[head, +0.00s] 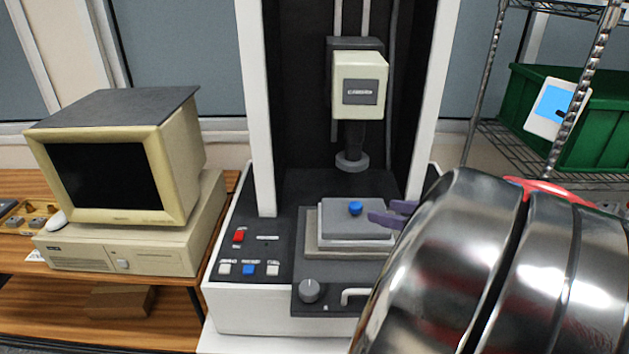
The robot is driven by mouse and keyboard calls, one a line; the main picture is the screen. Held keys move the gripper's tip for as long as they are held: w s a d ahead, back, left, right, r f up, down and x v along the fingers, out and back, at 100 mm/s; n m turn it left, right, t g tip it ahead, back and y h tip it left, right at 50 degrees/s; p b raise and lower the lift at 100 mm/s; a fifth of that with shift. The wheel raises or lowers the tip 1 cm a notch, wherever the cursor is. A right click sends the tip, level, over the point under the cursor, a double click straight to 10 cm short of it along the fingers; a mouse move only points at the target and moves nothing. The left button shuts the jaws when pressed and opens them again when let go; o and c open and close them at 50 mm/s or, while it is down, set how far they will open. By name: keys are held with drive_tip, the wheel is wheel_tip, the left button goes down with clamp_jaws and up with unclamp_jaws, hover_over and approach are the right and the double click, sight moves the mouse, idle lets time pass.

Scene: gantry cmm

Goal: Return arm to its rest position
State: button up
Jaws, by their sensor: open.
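My arm's shiny metal links fill the lower right of the head view and hide what is behind them. My gripper (392,214) shows as two purple fingers poking out left of the links. The fingers are open, one above the other in the picture, with nothing visible between them. They are at the right side of a grey block (345,225) with a blue knob (355,208) on top. The knob is a little left of the fingertips, apart from them in the picture. Whether the fingers touch the block I cannot tell.
The measuring machine's probe head (359,84) hangs above the block between white columns. A control panel (250,251) with red, blue and white buttons is at its left front. An old computer (120,165) stands on a wooden table. A wire rack with a green bin (600,125) is at right.

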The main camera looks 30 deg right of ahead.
idle(0.3)
drive_tip(key=w+a+r+h, duration=0.5)
drive_tip(key=w+a+r, duration=0.3)
drive_tip(key=w, duration=0.4)
drive_tip(key=s+a+f+g+y, duration=0.2)
drive_tip(key=s+a+f, duration=0.3)
drive_tip(key=s+a, duration=0.3)
drive_tip(key=s+a+f+g+y, duration=0.3)
drive_tip(key=s+a, duration=0.6)
drive_tip(key=a, duration=0.6)
drive_tip(key=shift+a+f+g, duration=0.25)
drive_tip(key=shift+f+g, duration=0.7)
drive_tip(key=shift+g, duration=0.15)
drive_tip(key=shift+s, duration=0.1)
drive_tip(key=c, duration=0.3)
drive_tip(key=shift+d, duration=0.25)
